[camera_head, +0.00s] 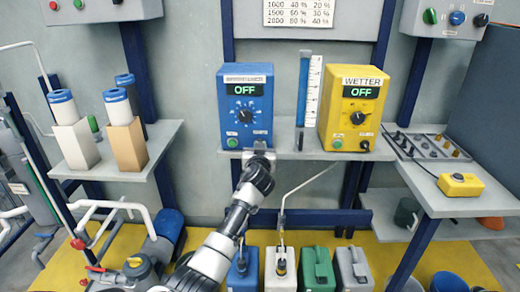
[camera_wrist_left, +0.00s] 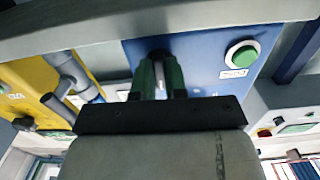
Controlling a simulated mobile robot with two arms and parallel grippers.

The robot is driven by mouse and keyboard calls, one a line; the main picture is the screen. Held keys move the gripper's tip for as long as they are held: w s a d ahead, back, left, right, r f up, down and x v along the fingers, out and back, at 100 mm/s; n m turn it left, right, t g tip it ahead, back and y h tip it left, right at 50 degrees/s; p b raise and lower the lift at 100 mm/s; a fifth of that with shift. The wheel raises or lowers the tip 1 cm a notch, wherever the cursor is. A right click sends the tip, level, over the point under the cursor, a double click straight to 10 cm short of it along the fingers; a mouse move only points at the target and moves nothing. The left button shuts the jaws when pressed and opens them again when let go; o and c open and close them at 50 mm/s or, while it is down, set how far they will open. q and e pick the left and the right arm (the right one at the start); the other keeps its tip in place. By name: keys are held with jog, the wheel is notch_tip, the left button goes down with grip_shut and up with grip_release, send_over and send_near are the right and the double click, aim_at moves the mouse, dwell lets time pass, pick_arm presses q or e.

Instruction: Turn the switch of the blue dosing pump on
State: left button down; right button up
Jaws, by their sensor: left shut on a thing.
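The blue dosing pump (camera_head: 246,107) stands on the wall shelf in the head view. Its display (camera_head: 245,89) reads OFF, with a dial below and a green button (camera_head: 232,143) at its lower left. My left gripper (camera_head: 259,148) is at the pump's lower right front and hides the switch there in the head view. In the left wrist view, the gripper's fingers (camera_wrist_left: 158,80) are shut on a dark switch (camera_wrist_left: 159,55) on the blue front (camera_wrist_left: 200,60). The switch is mostly hidden between the fingers. My right gripper is not in view.
A yellow WETTER pump (camera_head: 352,105), also reading OFF, stands to the right, with a blue level tube (camera_head: 304,90) between the pumps. The shelf (camera_head: 290,152) edge is just below my gripper. Several canisters (camera_head: 317,268) stand underneath.

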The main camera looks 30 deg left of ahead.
pick_arm(q)
jog(key=shift+m+p, duration=0.5)
jog(key=shift+m, duration=2.8)
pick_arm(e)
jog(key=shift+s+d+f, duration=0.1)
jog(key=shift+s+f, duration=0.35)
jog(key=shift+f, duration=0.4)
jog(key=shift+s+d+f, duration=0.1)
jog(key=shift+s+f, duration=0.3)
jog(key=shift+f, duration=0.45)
pick_arm(q)
jog(key=shift+f, duration=0.1)
jog(key=c, duration=1.2)
grip_release()
jog(key=shift+o, duration=0.2)
jog(key=p+v, duration=0.1)
jog(key=v, duration=1)
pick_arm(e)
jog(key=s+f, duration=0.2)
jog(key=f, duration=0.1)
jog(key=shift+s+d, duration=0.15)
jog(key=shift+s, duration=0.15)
pick_arm(q)
jog(key=shift+w, duration=0.1)
